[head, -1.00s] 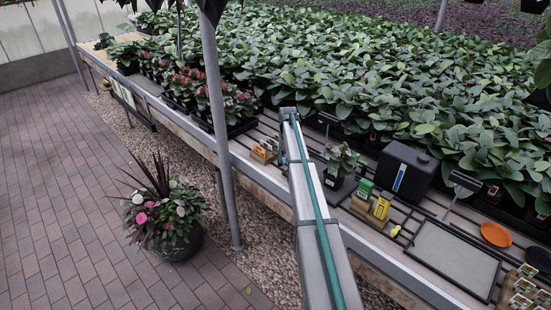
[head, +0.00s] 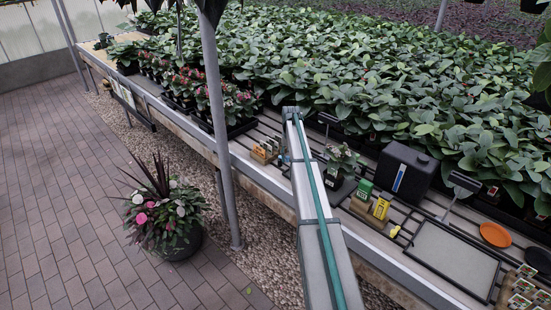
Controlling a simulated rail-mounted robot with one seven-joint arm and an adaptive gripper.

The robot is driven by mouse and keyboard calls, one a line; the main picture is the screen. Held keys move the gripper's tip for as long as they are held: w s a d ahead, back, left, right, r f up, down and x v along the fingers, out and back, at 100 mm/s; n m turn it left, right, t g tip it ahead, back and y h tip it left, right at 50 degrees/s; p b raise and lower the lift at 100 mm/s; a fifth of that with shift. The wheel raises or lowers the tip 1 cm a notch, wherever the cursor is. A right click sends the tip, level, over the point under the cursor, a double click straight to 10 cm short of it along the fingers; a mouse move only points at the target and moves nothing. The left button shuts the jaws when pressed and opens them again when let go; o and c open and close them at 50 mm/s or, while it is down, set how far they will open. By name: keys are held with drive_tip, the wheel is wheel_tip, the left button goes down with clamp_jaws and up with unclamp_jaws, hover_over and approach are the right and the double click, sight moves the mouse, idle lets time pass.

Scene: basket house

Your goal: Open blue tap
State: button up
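My arm reaches from the bottom of the view up over the bench edge. My gripper does not show, so its state and anything at it are hidden.
The slatted bench (head: 270,178) holds dense green plants, a small potted plant (head: 342,163), green and yellow boxes (head: 382,206), a grey tray (head: 452,256) and an orange dish (head: 495,234). A grey post (head: 216,120) stands left of my arm. The brick floor at left is mostly clear.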

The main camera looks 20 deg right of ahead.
wheel_tip(320, 180, up, 6)
drive_tip(key=shift+r+p, duration=0.25)
drive_tip(key=shift+p, duration=0.95)
drive_tip(key=shift+f, duration=0.1)
drive_tip(key=s+a+f+n, duration=0.1)
drive_tip(key=s+a+f, duration=0.5)
drive_tip(key=s+a, duration=0.45)
drive_tip(key=s+a+f+n, duration=0.2)
drive_tip(key=s+a+f, duration=0.3)
drive_tip(key=s+a, duration=0.55)
drive_tip(key=s+a+f+n, duration=0.1)
drive_tip(key=s+a+f, duration=0.5)
drive_tip(key=s+a, duration=0.45)
drive_tip(key=s+f+g, duration=0.2)
drive_tip(key=s+f, duration=0.3)
drive_tip(key=s, duration=0.7)
drive_tip(key=s+a+f+g, duration=0.1)
drive_tip(key=s+f, duration=0.5)
drive_tip(key=s, duration=0.6)
drive_tip(key=s+a+f+n+g, duration=0.1)
drive_tip(key=s+f+g, duration=0.2)
drive_tip(key=s, duration=0.9)
wheel_tip(320, 180, down, 3)
drive_tip(key=shift+s+r+g, duration=0.1)
drive_tip(key=shift+s+g, duration=0.3)
